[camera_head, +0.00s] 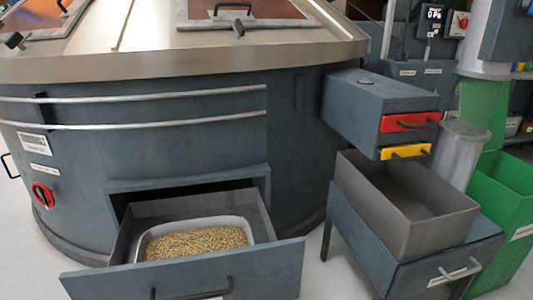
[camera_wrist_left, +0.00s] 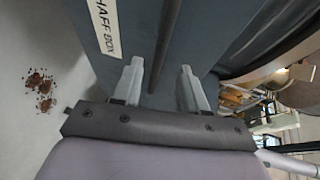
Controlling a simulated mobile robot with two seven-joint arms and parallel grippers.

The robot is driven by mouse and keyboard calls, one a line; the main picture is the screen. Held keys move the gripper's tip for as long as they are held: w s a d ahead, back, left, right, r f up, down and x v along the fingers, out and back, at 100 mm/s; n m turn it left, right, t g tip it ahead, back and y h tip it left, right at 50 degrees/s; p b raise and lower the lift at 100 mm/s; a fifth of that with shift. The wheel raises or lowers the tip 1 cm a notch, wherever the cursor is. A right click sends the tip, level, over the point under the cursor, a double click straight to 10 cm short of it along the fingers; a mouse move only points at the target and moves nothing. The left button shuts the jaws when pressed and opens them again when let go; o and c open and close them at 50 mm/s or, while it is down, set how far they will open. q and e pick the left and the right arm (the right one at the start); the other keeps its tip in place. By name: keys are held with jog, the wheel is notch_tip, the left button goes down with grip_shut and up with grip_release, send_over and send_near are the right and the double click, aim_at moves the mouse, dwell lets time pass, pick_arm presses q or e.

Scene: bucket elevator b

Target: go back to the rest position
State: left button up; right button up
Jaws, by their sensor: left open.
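My left gripper (camera_wrist_left: 160,85) shows in the left wrist view with its two fingers apart and nothing between them. Beyond the fingers is a dark blue-grey panel (camera_wrist_left: 225,22) with a dark bar handle (camera_wrist_left: 167,40) and a white label (camera_wrist_left: 106,28) reading "HAFF BOX", partly cut off. I cannot tell whether the fingers touch the handle. No gripper shows in the head view. My right gripper is in neither view.
A drawer (camera_head: 240,268) stands pulled out of the round machine (camera_head: 190,150), holding a tray (camera_head: 143,243) of grain pellets (camera_head: 195,241). An empty grey bin (camera_head: 362,212) sits on a stand at right. Green bins (camera_head: 500,205) stand further right. Brown bits (camera_wrist_left: 40,88) lie on the floor.

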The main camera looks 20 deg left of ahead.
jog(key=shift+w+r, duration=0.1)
pick_arm(q)
jog(key=s+d+r+n+g+h, duration=0.1)
jog(key=s+d+r+n+g, duration=0.55)
jog(key=s, duration=0.25)
jog(key=s+d+r+n+g+h, duration=0.2)
jog(key=s+d+r+n+g, duration=0.3)
jog(key=s+d+n, duration=0.3)
jog(key=w+d+f+m+t+h, duration=0.1)
jog(key=w+d+m+t+h, duration=0.15)
jog(key=w+d+t, duration=0.45)
jog(key=s+a+r+p, duration=0.1)
jog(key=a+r+p, duration=0.1)
jog(key=r+p, duration=0.5)
jog(key=a+r+n+y+p, duration=0.1)
jog(key=a+r+p, duration=0.2)
jog(key=r+p, duration=0.4)
jog(key=p, duration=0.8)
jog(key=shift+s+a+r+g+p, duration=0.25)
jog(key=shift+s+r+g+p, duration=0.05)
jog(key=shift+s+g+p, duration=0.1)
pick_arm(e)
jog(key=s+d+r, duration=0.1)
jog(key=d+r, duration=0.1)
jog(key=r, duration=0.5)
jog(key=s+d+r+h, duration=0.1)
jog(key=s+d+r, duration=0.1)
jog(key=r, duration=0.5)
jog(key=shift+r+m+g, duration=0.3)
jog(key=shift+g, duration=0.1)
